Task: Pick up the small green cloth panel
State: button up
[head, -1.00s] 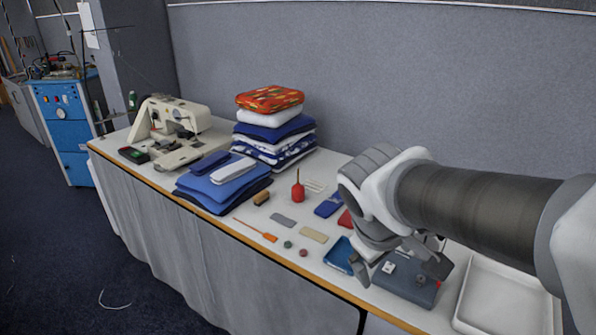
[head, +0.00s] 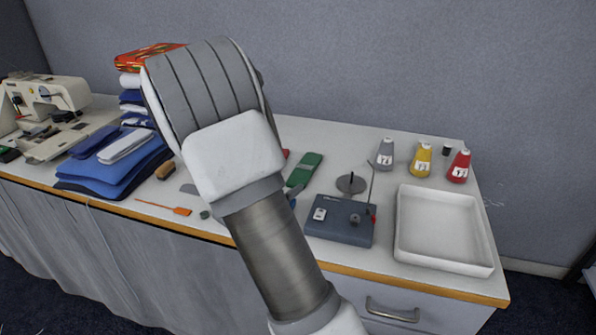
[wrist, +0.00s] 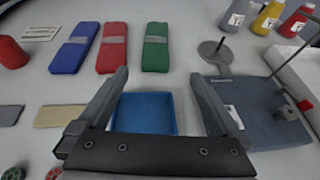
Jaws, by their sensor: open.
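The green cloth panel (wrist: 155,47) lies flat on the table with a grey band across its middle. It also shows in the head view (head: 304,169), just right of my arm. In the wrist view my gripper (wrist: 160,77) is open and empty, its fingers apart and pointing toward the panel, which lies beyond the fingertips. A red panel (wrist: 112,47) and a blue panel (wrist: 75,47), also banded in grey, lie side by side to the left of the green one.
A blue tray (wrist: 146,114) lies between and below the fingers in the wrist view. A grey device (head: 338,221) with a thin upright rod stands right of my arm. Folded cloth (head: 110,170) is stacked at left.

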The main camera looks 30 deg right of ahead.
jog(key=b, duration=0.2)
send_near(303, 171)
jog(key=x, duration=0.3)
jog(key=shift+s+d+f, duration=0.1)
jog(key=shift+d+f, duration=0.1)
jog(key=shift+d, duration=0.05)
jog(key=x, duration=0.5)
jog(key=shift+a+r+b, duration=0.1)
jog(key=shift+a+b, duration=0.05)
jog(key=shift+b, duration=0.25)
jog(key=shift+c, duration=0.2)
jog(key=c, duration=1.2)
